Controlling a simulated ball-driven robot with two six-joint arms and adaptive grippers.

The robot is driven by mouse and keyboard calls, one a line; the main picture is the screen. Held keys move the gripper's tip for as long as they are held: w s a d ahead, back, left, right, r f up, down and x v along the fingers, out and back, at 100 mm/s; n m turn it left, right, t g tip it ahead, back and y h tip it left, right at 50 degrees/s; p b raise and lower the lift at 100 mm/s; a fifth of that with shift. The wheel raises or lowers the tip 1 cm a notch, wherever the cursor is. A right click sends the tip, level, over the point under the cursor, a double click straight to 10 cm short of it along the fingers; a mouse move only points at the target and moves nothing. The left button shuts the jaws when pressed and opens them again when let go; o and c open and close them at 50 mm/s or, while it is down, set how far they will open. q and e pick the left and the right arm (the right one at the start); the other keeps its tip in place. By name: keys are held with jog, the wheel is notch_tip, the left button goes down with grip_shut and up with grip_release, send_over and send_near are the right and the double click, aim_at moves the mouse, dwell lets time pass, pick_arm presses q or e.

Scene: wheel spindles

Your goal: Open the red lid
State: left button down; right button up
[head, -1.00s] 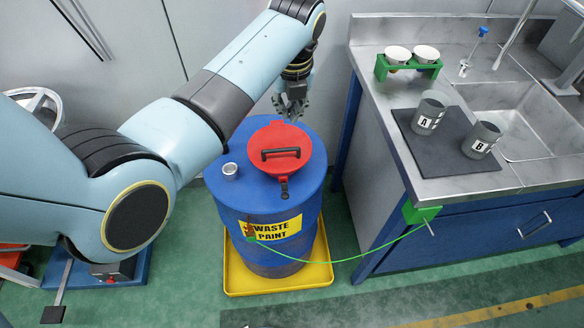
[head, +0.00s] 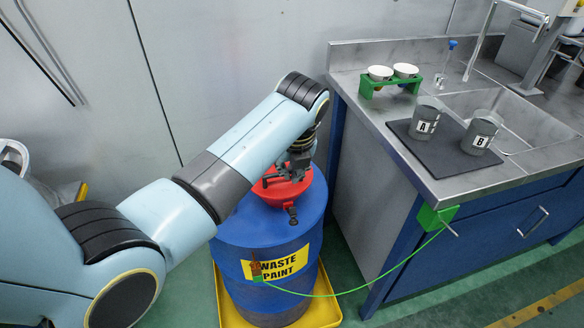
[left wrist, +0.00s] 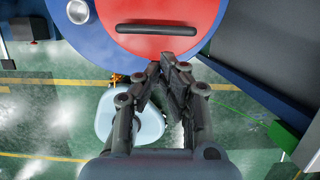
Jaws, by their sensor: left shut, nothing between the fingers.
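The round red lid (head: 270,189) lies flat and closed on top of the blue drum (head: 235,228), which has a yellow "WASTE PAINT" label. My left arm and gripper (head: 297,170) hide much of the lid in the head view. In the left wrist view the lid (left wrist: 190,44) carries a dark bar handle (left wrist: 156,29). My left gripper (left wrist: 165,68) is shut and empty, with its fingertips by the lid's near edge, apart from the handle. A dark latch-like tab (head: 292,213) sits at the lid's front edge. My right gripper is not in view.
A steel counter (head: 400,165) stands right of the drum, bearing cups A (head: 425,122) and B (head: 481,133) and a green holder (head: 388,86). A green cord (head: 350,291) runs from drum to counter. The drum stands in a yellow tray (head: 330,312).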

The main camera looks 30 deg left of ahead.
aim_at(288, 189)
pick_arm(q)
jog(key=x, duration=0.4)
jog(key=shift+w+f+b, duration=0.1)
jog(key=shift+f+b, duration=0.25)
jog(key=shift+a+f, duration=0.1)
jog(key=shift+f, duration=0.25)
jog(key=shift+w+a+f, duration=0.1)
jog(key=shift+w+f, duration=0.05)
jog(key=shift+f, duration=0.15)
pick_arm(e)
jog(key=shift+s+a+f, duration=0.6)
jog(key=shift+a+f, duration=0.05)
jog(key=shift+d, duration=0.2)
